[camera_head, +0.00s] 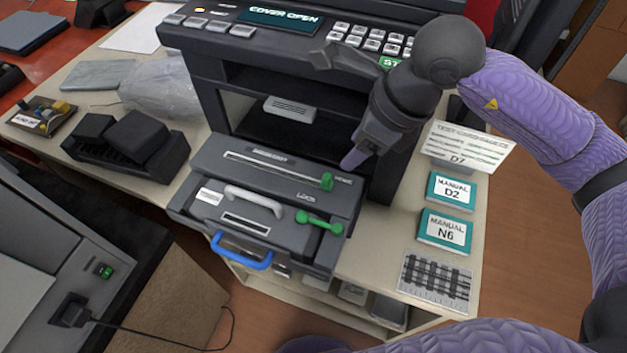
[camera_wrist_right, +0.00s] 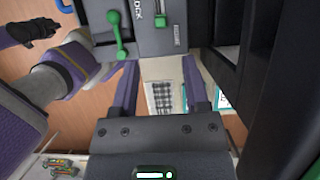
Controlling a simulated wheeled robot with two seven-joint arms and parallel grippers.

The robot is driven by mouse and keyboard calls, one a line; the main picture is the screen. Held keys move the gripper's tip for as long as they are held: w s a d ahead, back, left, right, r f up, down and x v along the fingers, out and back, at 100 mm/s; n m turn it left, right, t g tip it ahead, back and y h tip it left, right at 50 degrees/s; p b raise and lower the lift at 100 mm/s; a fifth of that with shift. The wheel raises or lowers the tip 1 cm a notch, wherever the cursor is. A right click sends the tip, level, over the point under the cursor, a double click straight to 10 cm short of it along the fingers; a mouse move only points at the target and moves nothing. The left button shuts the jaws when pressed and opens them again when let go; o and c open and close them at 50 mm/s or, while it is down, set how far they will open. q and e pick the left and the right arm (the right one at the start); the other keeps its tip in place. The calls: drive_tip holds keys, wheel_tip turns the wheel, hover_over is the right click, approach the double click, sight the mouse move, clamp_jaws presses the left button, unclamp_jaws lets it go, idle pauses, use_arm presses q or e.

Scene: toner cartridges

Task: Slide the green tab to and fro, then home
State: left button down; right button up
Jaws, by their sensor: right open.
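The green tab (camera_head: 327,181) sits at the right end of its slot, beside the HOME label, on the dark cartridge (camera_head: 240,161) in the open printer. It also shows at the top of the right wrist view (camera_wrist_right: 160,20). My right gripper (camera_head: 354,158) hangs over the cartridge's right end, just right of the tab and apart from it. In the wrist view its two fingers (camera_wrist_right: 160,85) are spread with nothing between them. A dark shape at that view's upper left, perhaps my left gripper (camera_wrist_right: 35,28), is too small to read.
A green lock lever (camera_head: 320,222), a pale handle (camera_head: 254,200) and a blue handle (camera_head: 241,251) sit close in front. The printer's frame (camera_head: 385,185) stands close behind the gripper. Manuals (camera_head: 445,229) and a test card (camera_head: 465,147) lie right. A black cartridge holder (camera_head: 125,150) is left.

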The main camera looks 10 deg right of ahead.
sight(328, 176)
drive_tip(key=b+x, duration=0.2)
drive_tip(key=x, duration=0.6)
drive_tip(key=shift+f, duration=0.35)
drive_tip(key=shift+w+a+f, duration=0.15)
drive_tip(key=shift+a+f, duration=0.1)
drive_tip(key=shift+f, duration=0.15)
use_arm(q)
drive_tip(key=shift+s+a+f, duration=0.1)
drive_tip(key=shift+a+f, duration=0.15)
drive_tip(key=shift+f, duration=0.3)
drive_tip(key=shift+s+a+f, duration=0.1)
drive_tip(key=shift+a+f, duration=0.15)
drive_tip(key=shift+f, duration=0.3)
use_arm(e)
clamp_jaws()
